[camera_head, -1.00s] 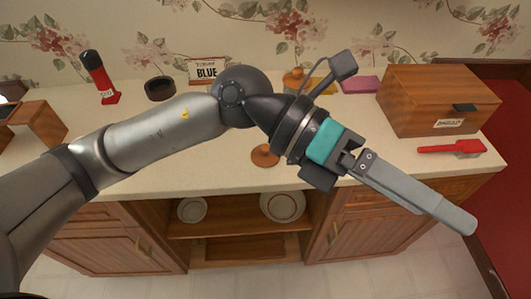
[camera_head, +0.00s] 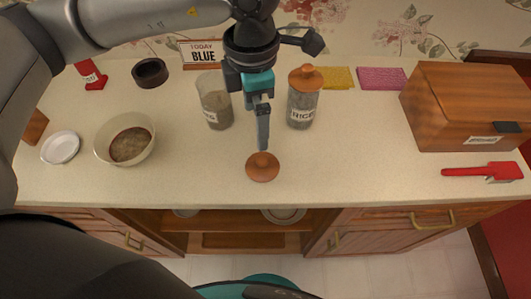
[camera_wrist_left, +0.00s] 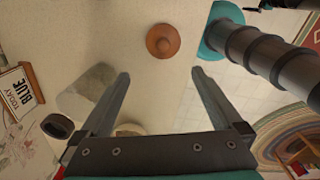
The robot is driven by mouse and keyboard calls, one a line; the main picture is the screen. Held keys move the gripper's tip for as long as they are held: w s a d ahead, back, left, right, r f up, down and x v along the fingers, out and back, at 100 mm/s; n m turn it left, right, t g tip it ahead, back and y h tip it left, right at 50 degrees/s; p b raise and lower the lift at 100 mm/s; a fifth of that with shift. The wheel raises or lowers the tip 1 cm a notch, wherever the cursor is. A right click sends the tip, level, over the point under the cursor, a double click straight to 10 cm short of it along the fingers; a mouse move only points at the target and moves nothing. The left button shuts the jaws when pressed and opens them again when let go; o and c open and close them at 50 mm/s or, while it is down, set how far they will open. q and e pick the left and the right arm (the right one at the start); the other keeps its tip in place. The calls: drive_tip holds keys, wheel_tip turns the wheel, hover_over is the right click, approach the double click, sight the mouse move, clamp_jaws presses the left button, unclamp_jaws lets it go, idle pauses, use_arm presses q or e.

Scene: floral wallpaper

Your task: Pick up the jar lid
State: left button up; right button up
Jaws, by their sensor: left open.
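The jar lid (camera_head: 262,167) is a round brown-orange disc with a knob, lying on the counter near its front edge. My left gripper (camera_head: 263,146) points down just behind and above it, apart from it. In the left wrist view the lid (camera_wrist_left: 163,41) lies beyond the open, empty fingertips (camera_wrist_left: 161,76), roughly centred between them. An open glass jar (camera_head: 215,105) with brownish contents stands behind to the left. A jar labelled RICE (camera_head: 302,108), with a similar lid on, stands behind to the right. My right gripper's fingers are not seen.
A bowl (camera_head: 108,151) with brown contents and a white plate (camera_head: 61,148) are at left. A wooden box (camera_head: 450,105) and a red brush-like tool (camera_head: 483,171) are at right. The counter around the lid is clear.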

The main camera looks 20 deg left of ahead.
use_arm(q)
hover_over(261, 160)
drive_tip(key=f, duration=0.5)
drive_tip(key=a+f, duration=0.1)
drive_tip(key=f, duration=0.2)
drive_tip(key=shift+w+d+f+b, duration=0.1)
drive_tip(key=shift+d+f, duration=0.1)
drive_tip(key=shift+f, duration=0.75)
drive_tip(key=shift+w+d+f+b, duration=0.1)
drive_tip(key=shift+d+f, duration=0.05)
drive_tip(key=shift+f, duration=0.75)
drive_tip(key=shift+d+f+b, duration=0.1)
drive_tip(key=shift+d+f, duration=0.1)
drive_tip(key=shift+f, duration=0.75)
drive_tip(key=c, duration=1)
drive_tip(key=shift+s+f, duration=0.1)
drive_tip(key=shift+s, duration=0.05)
clamp_jaws()
